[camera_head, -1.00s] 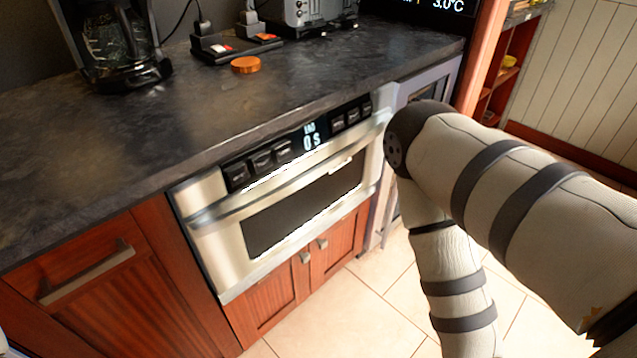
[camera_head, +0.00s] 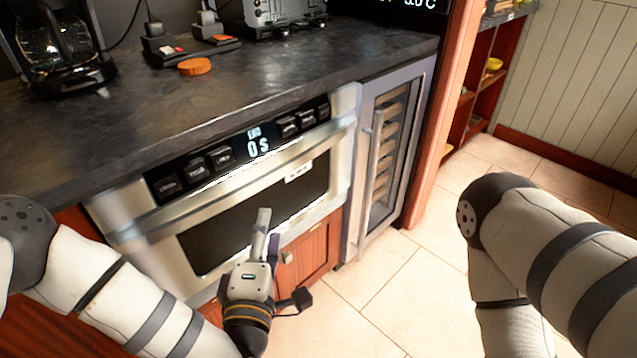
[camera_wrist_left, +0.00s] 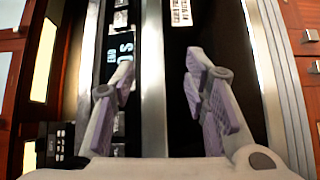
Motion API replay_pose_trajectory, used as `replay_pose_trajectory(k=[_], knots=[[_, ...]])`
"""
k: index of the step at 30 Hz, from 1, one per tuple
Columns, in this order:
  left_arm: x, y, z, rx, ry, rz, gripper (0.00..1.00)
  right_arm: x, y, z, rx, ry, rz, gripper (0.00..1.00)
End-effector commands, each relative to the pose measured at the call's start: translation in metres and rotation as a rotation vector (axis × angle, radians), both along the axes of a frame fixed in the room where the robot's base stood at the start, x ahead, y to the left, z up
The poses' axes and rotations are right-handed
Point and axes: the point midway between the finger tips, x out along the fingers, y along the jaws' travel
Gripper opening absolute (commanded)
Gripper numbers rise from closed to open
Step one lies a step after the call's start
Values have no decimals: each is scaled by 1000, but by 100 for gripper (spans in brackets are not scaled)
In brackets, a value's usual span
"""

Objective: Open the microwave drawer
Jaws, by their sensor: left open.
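The microwave drawer (camera_head: 145,228) is a stainless steel front with a dark window (camera_head: 215,238), set under the counter. It looks shut. A long silver handle bar (camera_head: 235,182) runs across it below the black control panel (camera_head: 205,168), whose display reads "END 0s".
The dark counter (camera_head: 120,130) carries a coffee maker (camera_head: 60,50), an orange disc (camera_head: 195,67) and a toaster (camera_head: 285,12). A glass-door cooler (camera_head: 390,150) stands right of the microwave. Wooden doors lie below it. Tiled floor (camera_head: 400,290) is clear between my arms.

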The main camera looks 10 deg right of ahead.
Motion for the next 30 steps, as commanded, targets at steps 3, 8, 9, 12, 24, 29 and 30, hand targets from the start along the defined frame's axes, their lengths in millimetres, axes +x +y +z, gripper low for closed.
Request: replay_pose_trajectory(k=[3,8,9,12,24,29,30], knots=[[15,1,8,-27,-27,22,42,-1,0,-1,0,2,1,0],[53,-5,7,-24,-26,21,42,-3,0,-4,1,11,2,0],[63,-7,7,-23,-25,20,42,-4,0,-5,1,14,2,0],[87,-11,6,-22,-22,19,42,-7,0,-8,1,22,2,0],[123,-17,7,-21,-19,16,42,-10,0,-12,1,33,2,0],[122,-17,7,-20,-19,15,33,-10,0,-12,0,32,2,0],[122,-17,7,-20,-19,15,24,-10,0,-12,1,32,2,0]])
